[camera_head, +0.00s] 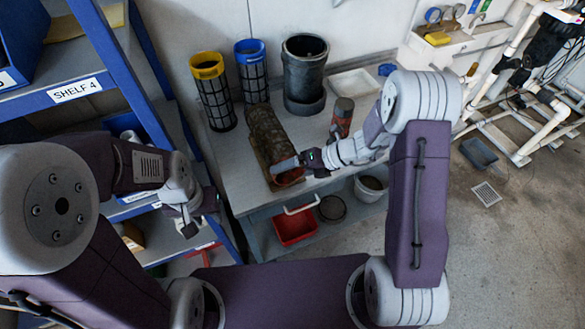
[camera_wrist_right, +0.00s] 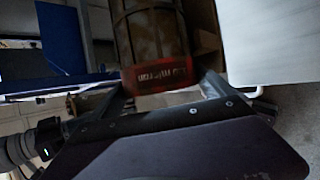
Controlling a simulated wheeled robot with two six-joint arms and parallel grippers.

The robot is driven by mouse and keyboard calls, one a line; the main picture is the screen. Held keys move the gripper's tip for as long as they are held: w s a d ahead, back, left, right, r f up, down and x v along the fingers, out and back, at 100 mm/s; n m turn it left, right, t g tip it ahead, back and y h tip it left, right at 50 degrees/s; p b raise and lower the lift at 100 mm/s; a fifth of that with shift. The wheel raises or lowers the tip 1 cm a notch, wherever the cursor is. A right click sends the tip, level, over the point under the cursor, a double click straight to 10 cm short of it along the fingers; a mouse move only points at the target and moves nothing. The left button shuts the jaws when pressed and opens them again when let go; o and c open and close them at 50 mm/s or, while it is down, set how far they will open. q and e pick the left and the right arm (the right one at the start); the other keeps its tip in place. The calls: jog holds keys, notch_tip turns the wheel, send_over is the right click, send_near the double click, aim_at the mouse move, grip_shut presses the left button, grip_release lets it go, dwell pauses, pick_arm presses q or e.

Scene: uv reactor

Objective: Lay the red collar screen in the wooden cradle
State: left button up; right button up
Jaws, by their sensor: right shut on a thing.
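The red collar screen (camera_head: 268,132) is a rusty brown mesh cylinder lying lengthwise on the grey bench, its red collar toward me. In the right wrist view the red collar (camera_wrist_right: 162,77) with its label sits between my two fingers. My right gripper (camera_head: 288,168) is shut on the collar end; it also shows in the right wrist view (camera_wrist_right: 170,88). Brown wood of the cradle (camera_wrist_right: 208,45) shows beside the screen. The screen lies along or just over the cradle; I cannot tell whether it rests fully in it. My left gripper (camera_head: 187,229) hangs empty by the shelf, its jaw opening unclear.
A yellow-collared screen (camera_head: 212,92), a blue-collared screen (camera_head: 251,72) and a dark grey pot (camera_head: 304,75) stand at the back of the bench. A rusty cylinder (camera_head: 342,117) stands right of the screen. A blue shelf (camera_head: 125,70) stands at left. A red bin (camera_head: 295,227) is below.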

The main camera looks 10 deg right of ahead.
jog(key=o, duration=1.8)
jog(key=shift+c, duration=0.2)
jog(key=p+v, duration=0.1)
jog(key=v, duration=0.8)
jog(key=shift+p, duration=0.4)
